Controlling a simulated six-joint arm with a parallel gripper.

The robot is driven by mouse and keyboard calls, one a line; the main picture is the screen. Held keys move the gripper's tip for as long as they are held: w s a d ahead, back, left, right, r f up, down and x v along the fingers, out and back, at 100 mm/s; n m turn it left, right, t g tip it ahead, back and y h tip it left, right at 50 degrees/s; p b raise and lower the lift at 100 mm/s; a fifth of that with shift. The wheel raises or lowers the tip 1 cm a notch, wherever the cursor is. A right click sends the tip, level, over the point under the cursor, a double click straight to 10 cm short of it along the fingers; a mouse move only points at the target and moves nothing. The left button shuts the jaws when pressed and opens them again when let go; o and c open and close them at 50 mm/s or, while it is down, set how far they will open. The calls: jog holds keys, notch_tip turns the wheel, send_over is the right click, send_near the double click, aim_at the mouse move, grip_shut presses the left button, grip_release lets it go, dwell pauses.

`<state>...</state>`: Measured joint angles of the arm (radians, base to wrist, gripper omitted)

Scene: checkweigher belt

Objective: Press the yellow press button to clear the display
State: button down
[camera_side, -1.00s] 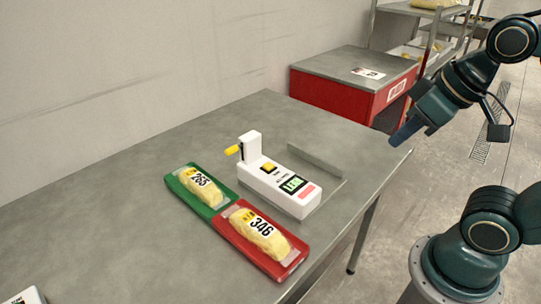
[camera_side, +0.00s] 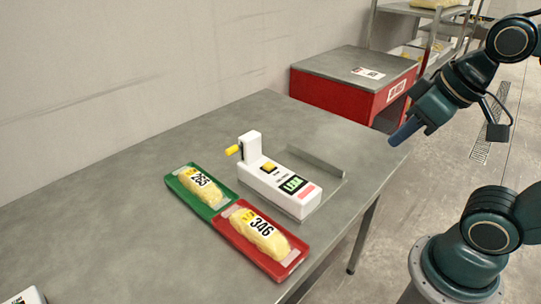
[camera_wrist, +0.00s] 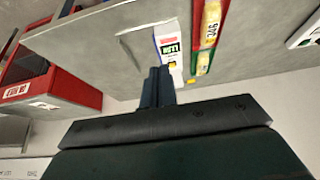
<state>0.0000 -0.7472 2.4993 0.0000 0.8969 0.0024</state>
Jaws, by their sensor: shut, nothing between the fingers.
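The white checkweigher unit (camera_side: 280,192) stands on the grey table. The yellow press button (camera_side: 268,167) is on its top, beside the green-lit display (camera_side: 292,184), whose characters I cannot read surely. A yellow knob (camera_side: 233,150) sticks out of the upright post at its far end. My gripper (camera_side: 392,143) is shut and empty, above the table's right edge, well apart from the unit. In the wrist view the fingers (camera_wrist: 157,72) point toward the unit (camera_wrist: 166,35), and the yellow button (camera_wrist: 172,64) shows just past their tips.
A green tray (camera_side: 172,182) with a yellow pack marked 265 and a red tray (camera_side: 292,268) with one marked 346 lie beside the unit. A low grey metal guard (camera_side: 315,160) stands behind it. A red cabinet (camera_side: 335,95) is at the back. The left tabletop is mostly clear.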

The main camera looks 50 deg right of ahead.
jog(key=w+f+m+t, duration=0.2)
jog(key=w+m, duration=0.2)
jog(key=w, duration=1.1)
jog(key=m+t+y, duration=0.1)
jog(key=m+t, duration=0.1)
jog(key=m, duration=0.2)
send_over(272, 167)
notch_tip(272, 167, down, 7)
jog(key=shift+f, duration=0.1)
jog(key=shift+f, duration=4.25)
jog(key=shift+f, duration=0.2)
jog(key=shift+f, duration=0.25)
